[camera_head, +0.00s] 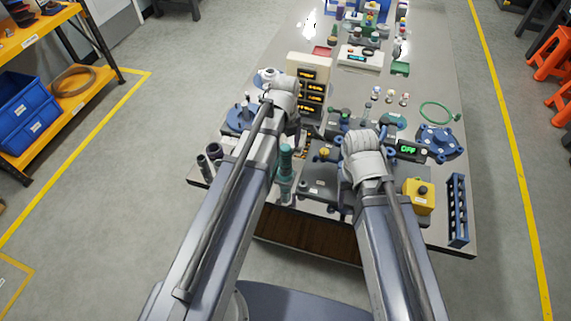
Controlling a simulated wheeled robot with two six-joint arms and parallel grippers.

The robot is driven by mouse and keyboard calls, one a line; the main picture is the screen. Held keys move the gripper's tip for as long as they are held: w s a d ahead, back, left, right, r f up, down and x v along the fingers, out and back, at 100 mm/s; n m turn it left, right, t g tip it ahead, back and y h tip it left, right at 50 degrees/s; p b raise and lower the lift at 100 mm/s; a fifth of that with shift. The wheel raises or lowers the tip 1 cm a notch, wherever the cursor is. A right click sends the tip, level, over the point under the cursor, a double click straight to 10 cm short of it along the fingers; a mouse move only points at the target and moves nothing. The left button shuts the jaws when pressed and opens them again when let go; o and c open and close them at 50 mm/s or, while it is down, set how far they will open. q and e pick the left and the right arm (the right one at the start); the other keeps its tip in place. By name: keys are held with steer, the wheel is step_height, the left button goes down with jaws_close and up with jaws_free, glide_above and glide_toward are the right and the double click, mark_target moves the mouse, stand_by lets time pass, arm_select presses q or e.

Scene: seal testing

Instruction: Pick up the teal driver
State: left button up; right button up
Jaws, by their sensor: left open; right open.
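The teal driver (285,166) is upright near the front edge of the bench, just right of my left arm, its lower part close to the arm's edge. My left gripper (287,98) is at the end of the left arm, farther back than the driver and apart from it. My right gripper (364,160) is at the end of the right arm, to the right of the driver. Both grippers are open, with no object seen in them. Their fingertips are mostly hidden behind the pale wrist parts.
The bench (455,205) is crowded. A yellow button box (418,196), a dark blue rack (458,210) and a blue flanged part (437,141) lie to the right. A stack of displays (313,88) stands behind. Dark cylinders (208,163) stand at the left edge.

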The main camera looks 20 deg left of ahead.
mark_target(286, 156)
arm_select(q)
steer(key=shift+f+b, duration=2.55)
steer(key=shift+f, duration=0.25)
steer(key=shift+r, duration=0.15)
steer(key=shift+c, duration=0.2)
jaws_close()
